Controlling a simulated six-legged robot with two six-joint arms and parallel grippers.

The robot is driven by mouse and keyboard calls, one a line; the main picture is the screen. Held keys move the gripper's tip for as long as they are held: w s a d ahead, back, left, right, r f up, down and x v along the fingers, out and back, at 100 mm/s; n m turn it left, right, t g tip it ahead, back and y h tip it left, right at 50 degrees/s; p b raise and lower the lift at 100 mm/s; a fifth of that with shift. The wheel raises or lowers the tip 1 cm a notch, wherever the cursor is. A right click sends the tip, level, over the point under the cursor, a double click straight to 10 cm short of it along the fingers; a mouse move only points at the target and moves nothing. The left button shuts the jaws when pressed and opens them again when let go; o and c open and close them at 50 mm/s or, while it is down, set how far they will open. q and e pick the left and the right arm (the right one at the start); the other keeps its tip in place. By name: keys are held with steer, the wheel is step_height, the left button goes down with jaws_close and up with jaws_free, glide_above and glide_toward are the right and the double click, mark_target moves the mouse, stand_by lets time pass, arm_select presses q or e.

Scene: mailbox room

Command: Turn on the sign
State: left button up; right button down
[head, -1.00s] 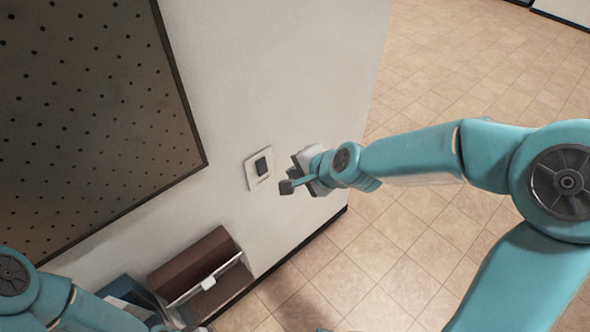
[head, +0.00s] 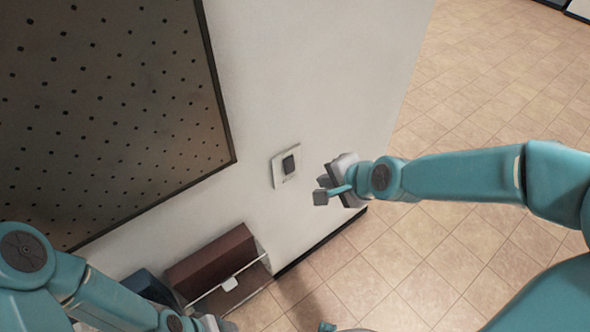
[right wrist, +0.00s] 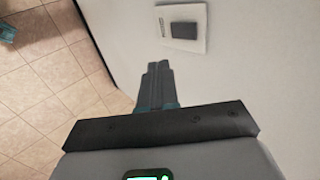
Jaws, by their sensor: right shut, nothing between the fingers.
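A white wall plate (head: 278,172) with a dark square switch (head: 288,164) is on the white wall in the head view. In the right wrist view the plate (right wrist: 159,32) and its dark switch (right wrist: 184,30) show near the top, beyond the fingertips. My right gripper (head: 320,196) is shut and empty, to the right of and a little below the plate, apart from it. Its shut fingers (right wrist: 158,72) also show in the right wrist view. My left gripper (head: 212,324) is at the bottom edge of the head view, mostly cut off. No sign is recognizable in view.
A dark perforated board (head: 110,100) hangs on the wall at the left. A brown box (head: 212,258) with a white tag sits low by the wall, with a dark blue item (head: 150,286) beside it. Tiled floor (head: 470,250) is open at the right.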

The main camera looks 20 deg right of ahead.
glide_toward(291, 172)
steer(key=shift+x, duration=3.05)
steer(key=shift+b, duration=0.4)
